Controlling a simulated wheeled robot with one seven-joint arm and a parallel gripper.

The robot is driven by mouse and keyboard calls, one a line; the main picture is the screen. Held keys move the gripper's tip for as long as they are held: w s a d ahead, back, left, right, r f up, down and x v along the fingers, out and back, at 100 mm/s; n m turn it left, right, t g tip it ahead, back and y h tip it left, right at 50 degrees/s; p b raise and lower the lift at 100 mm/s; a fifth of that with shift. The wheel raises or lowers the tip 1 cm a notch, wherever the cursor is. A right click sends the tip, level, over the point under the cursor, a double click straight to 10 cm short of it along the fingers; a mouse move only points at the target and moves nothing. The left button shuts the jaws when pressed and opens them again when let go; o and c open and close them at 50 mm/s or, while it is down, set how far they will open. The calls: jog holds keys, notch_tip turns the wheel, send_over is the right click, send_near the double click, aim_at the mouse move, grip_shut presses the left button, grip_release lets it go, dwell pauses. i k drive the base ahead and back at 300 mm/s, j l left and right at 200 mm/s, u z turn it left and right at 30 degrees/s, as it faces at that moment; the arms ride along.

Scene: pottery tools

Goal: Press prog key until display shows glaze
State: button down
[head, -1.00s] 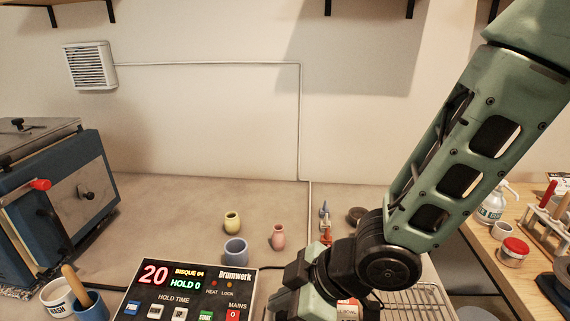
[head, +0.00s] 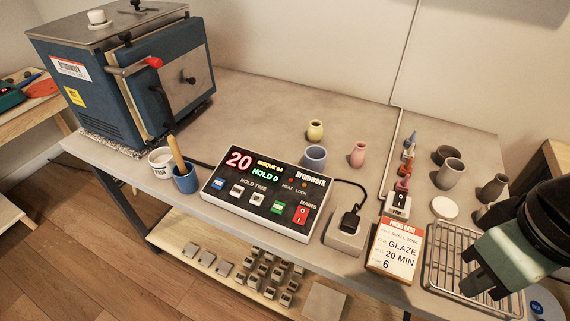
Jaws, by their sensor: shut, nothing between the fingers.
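The controller (head: 222,204) lies on the grey bench, with its display (head: 253,165) lit. The display shows a red 20, BISQUE with small characters after it that I cannot read surely, and HOLD 0. A row of keys runs below: a blue key (head: 218,183), two white keys (head: 246,193), a green key (head: 278,207) and a red mains switch (head: 301,215). Their small labels are too blurred to tell which is prog. My gripper (head: 470,288) is shut and empty over the wire rack, well right of the controller.
A firing card (head: 397,250) reads GLAZE, 20 MIN, 6. A power plug (head: 350,222) sits right of the controller. Small pots, including a blue one (head: 316,157), stand behind it. A wash cup (head: 162,164) and a blue kiln (head: 130,85) are at left.

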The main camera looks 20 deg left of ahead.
aim_at(218, 183)
jog(key=k+j+u, duration=0.15)
jog(key=u, duration=1.2)
jog(key=z, duration=0.35)
